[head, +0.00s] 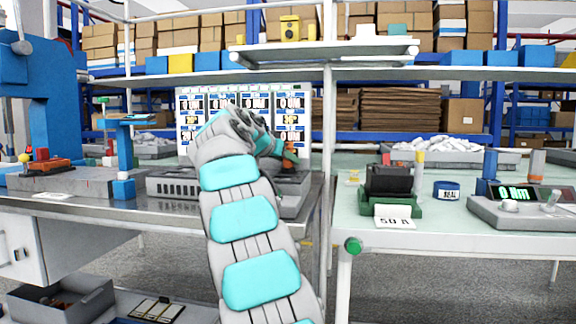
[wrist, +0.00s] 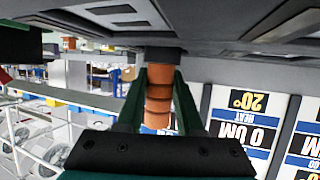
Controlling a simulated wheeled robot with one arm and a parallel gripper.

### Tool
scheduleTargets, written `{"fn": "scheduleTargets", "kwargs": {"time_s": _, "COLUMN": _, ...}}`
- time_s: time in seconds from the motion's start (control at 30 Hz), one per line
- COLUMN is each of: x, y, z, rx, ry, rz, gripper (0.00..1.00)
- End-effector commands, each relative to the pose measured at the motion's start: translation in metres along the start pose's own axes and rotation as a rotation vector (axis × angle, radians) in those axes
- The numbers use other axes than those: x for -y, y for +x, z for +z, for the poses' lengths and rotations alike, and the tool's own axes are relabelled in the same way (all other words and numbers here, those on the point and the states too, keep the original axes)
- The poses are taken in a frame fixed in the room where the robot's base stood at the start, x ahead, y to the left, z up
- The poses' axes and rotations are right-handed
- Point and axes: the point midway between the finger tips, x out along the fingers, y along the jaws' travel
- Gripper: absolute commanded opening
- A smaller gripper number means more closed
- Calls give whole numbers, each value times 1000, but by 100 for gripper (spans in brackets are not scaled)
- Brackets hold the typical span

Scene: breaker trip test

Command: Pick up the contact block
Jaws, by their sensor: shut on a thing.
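My gripper (wrist: 160,88) is shut on an orange-brown ribbed cylinder, seemingly the contact block (wrist: 158,98), with one green finger on each side. The wrist picture is upside down. The cylinder's far end meets a dark collar at the grey fixture (wrist: 235,25); I cannot tell whether it is seated there or clear of it. In the head view the orange-brown piece (head: 289,156) shows at the end of my arm, above the grey fixture (head: 172,186) on the left bench. My arm hides most of the gripper there.
A display panel (head: 190,130) stands behind my gripper. A blue press (head: 35,100) stands at left. On the right bench (head: 400,238) are a black block in a green holder (head: 402,207), a blue roll (head: 446,190) and a grey meter (head: 500,215). A white post (head: 326,120) stands between the benches.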

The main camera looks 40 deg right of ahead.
Motion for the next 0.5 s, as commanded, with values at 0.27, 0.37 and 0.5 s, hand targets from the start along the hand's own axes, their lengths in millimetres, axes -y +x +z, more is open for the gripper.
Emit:
{"fn": "scheduleTargets", "kwargs": {"time_s": 0.27, "x": 0, "y": 0, "z": 0, "rx": 0, "ry": 0, "rz": 0, "gripper": 0}}
{"fn": "scheduleTargets", "kwargs": {"time_s": 0.37, "x": 0, "y": 0, "z": 0, "rx": 0, "ry": 0, "rz": 0, "gripper": 0}}
{"fn": "scheduleTargets", "kwargs": {"time_s": 0.5, "x": 0, "y": 0, "z": 0, "rx": 0, "ry": 0, "rz": 0, "gripper": 0}}
